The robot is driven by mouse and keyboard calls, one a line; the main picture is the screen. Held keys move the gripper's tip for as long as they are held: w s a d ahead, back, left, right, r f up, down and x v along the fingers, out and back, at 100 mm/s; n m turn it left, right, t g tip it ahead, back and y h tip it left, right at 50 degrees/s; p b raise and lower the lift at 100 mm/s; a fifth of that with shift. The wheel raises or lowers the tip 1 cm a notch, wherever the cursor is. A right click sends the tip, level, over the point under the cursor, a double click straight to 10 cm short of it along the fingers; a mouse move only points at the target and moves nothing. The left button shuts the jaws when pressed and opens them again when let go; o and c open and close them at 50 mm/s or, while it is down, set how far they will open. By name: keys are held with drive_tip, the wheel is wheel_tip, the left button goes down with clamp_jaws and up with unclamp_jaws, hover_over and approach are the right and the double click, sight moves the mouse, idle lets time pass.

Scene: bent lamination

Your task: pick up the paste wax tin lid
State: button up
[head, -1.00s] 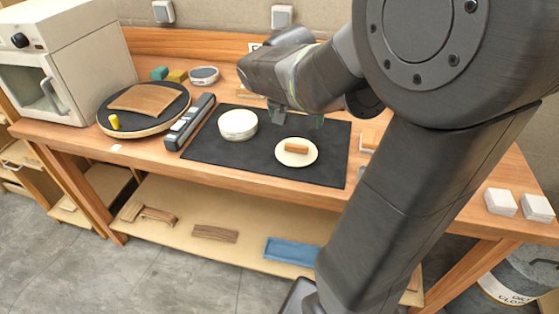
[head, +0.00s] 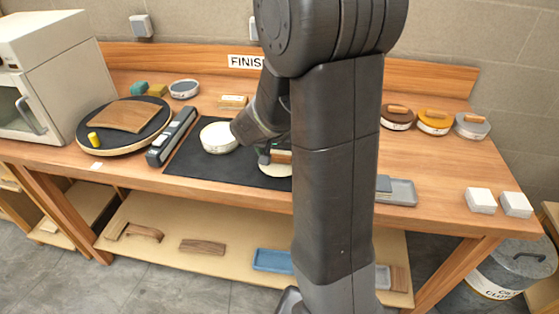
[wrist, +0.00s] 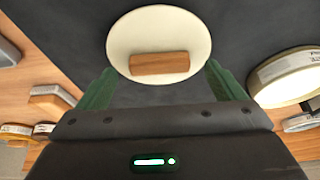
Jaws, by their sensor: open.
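The paste wax tin lid, a cream disc (wrist: 124,40) with a wooden block handle (wrist: 160,63), lies on the dark mat (head: 186,158). In the head view the lid (head: 274,171) is partly hidden by my gripper and arm. My gripper (wrist: 159,78) is open and empty, its green fingers on either side of the lid's near part in the wrist view. I cannot tell its exact height above the lid. In the head view my gripper (head: 265,155) is just over the lid. The open round tin (head: 218,138) stands to the lid's left; it also shows at the right in the wrist view (wrist: 286,78).
A grey bar-like tool (head: 172,137) and a round turntable with a curved wooden sheet (head: 124,115) lie left of the mat. Lidded tins (head: 434,121) stand at the back right. White blocks (head: 481,200) and a grey tray (head: 402,193) sit at the front right.

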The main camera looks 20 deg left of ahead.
drive_tip(key=shift+x, duration=0.8)
drive_tip(key=c, duration=1.1)
drive_tip(key=shift+o, duration=0.2)
